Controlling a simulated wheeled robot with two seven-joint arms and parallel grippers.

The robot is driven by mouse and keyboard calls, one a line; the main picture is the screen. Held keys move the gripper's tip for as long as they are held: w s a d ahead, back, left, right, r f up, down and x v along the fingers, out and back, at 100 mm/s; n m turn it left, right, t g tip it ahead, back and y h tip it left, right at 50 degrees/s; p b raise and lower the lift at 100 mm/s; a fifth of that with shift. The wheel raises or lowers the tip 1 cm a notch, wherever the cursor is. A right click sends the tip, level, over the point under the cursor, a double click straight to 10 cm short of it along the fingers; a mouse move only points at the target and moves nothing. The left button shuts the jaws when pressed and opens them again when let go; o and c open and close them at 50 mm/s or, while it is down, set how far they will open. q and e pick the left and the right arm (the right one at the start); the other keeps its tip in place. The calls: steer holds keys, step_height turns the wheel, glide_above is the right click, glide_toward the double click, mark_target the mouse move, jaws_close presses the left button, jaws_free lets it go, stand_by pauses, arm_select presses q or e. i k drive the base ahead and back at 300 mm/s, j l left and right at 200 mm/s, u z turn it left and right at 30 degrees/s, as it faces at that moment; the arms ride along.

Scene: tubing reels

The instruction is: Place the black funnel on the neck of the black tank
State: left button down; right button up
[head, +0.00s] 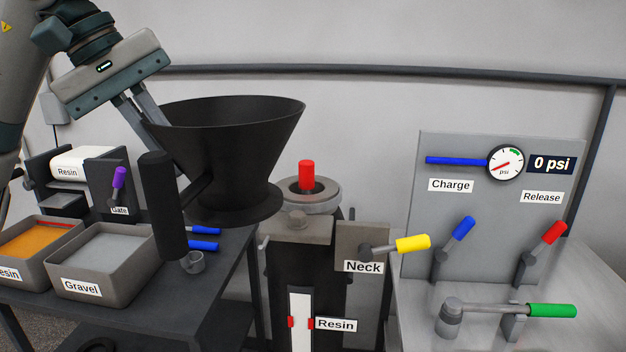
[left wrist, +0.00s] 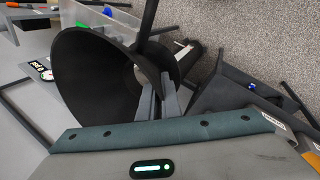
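The black funnel (head: 225,150) is wide-mouthed, with a thick black handle (head: 160,205) at its left. My left gripper (head: 165,140) is shut on the funnel near its rim and holds it mouth up, slightly tilted, in the air over the table's right edge. In the left wrist view the fingers (left wrist: 158,105) meet the wall of the funnel (left wrist: 85,75). The black tank (head: 277,280) stands to the right of the funnel. Its grey neck (head: 325,203) has a red-handled piece (head: 306,175) upright in it. The funnel's foot is apart from the neck. My right gripper is not in view.
A dark table (head: 190,290) at left carries the resin bin (head: 40,262), the gravel bin (head: 120,275) and a gate unit. The yellow Neck lever (head: 412,243) sticks out right of the tank. A panel (head: 430,210) with gauge and levers stands further right.

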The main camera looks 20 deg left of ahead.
mark_target(304, 194)
steer(key=i, duration=1)
